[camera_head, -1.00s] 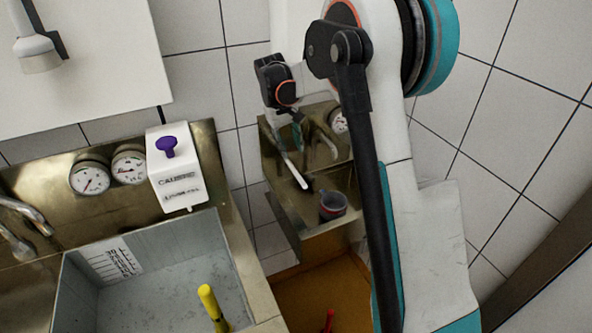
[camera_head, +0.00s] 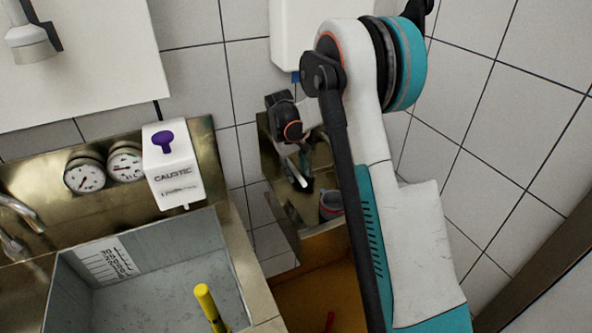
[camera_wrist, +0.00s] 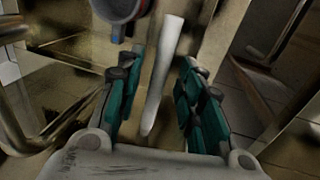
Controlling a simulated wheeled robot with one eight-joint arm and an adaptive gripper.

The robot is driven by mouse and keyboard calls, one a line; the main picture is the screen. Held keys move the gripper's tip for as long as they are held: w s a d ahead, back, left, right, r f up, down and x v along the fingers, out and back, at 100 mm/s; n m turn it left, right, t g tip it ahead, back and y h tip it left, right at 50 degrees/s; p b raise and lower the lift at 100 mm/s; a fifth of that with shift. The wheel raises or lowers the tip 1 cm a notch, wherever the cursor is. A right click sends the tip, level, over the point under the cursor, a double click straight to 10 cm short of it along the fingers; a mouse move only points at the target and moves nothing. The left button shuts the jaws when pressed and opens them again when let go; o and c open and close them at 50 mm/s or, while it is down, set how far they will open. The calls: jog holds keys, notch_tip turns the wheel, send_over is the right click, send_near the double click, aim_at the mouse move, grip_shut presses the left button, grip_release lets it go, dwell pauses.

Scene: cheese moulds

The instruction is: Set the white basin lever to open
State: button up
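The white lever (camera_head: 296,173) sticks out from the small metal basin (camera_head: 285,221) on the back wall. In the wrist view, the lever (camera_wrist: 163,75) runs lengthwise between my two teal-padded fingers. My gripper (camera_wrist: 160,85) is open around it, with a visible gap on each side, so neither finger clearly presses on it. In the head view, my gripper (camera_head: 302,157) is small and partly hidden by my wrist, right at the lever. The lever's pivot end is hard to make out.
A grey-blue cup with a red rim (camera_head: 331,204) stands in the small basin, close to my fingers; it also shows in the wrist view (camera_wrist: 118,10). A large sink (camera_head: 160,270) and a caustic dispenser (camera_head: 172,165) stand left.

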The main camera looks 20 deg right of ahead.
grip_shut()
jog(key=shift+d, duration=0.15)
jog(key=w+d+n+t, duration=0.1)
jog(key=w+d+n, duration=0.1)
jog(key=d+n, duration=0.5)
jog(key=shift+n+y, duration=0.3)
jog(key=shift+n, duration=0.2)
jog(key=shift+w, duration=0.1)
dwell(0.3)
